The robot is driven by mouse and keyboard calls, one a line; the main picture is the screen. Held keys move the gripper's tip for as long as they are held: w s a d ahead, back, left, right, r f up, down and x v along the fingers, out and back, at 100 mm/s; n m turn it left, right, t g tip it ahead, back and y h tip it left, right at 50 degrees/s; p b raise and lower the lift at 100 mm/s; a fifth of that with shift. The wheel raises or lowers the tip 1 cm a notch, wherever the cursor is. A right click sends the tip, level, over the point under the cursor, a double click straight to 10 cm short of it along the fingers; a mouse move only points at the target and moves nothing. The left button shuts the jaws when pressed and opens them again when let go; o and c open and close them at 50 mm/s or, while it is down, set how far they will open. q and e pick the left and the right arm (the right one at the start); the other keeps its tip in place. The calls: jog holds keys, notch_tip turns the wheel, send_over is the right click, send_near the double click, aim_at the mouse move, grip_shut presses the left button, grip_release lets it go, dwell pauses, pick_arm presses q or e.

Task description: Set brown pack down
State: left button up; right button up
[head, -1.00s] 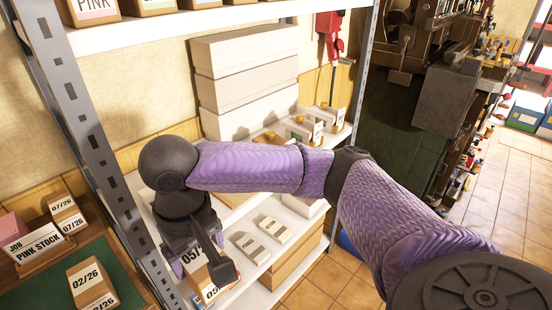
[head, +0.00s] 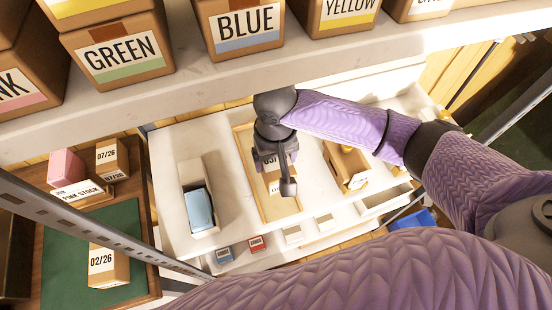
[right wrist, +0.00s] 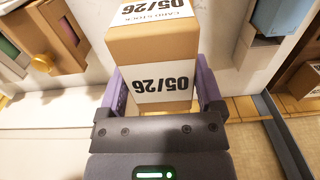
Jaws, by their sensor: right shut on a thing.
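The brown pack (head: 274,187) is a small cardboard box with white labels, and it reads 05/26 in the right wrist view (right wrist: 150,45). My right gripper (head: 275,166) is shut on it, with a purple finger on each side in the right wrist view (right wrist: 160,92). In the head view the pack is over or in a shallow wooden tray (head: 247,180) on the white shelf. I cannot tell whether it touches the tray floor. The wrist hides part of the pack. My left gripper is not in view.
A white bin with a blue pack (head: 199,210) stands left of the tray. A brown box (head: 346,166) stands to its right. An upper shelf (head: 200,72) with labelled boxes hangs close above. A 02/26 box (head: 107,266) is on a green mat at lower left.

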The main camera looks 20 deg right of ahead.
jog(key=shift+s+a, duration=0.15)
notch_tip(320, 180, down, 11)
jog(key=b, duration=0.3)
jog(key=shift+r, duration=0.15)
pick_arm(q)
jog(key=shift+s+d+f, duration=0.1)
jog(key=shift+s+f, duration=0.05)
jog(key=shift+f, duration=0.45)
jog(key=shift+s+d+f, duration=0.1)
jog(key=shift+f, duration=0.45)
pick_arm(e)
jog(key=shift+r, duration=0.1)
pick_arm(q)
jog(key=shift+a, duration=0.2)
pick_arm(e)
jog(key=o, duration=1.3)
jog(key=shift+c, duration=0.2)
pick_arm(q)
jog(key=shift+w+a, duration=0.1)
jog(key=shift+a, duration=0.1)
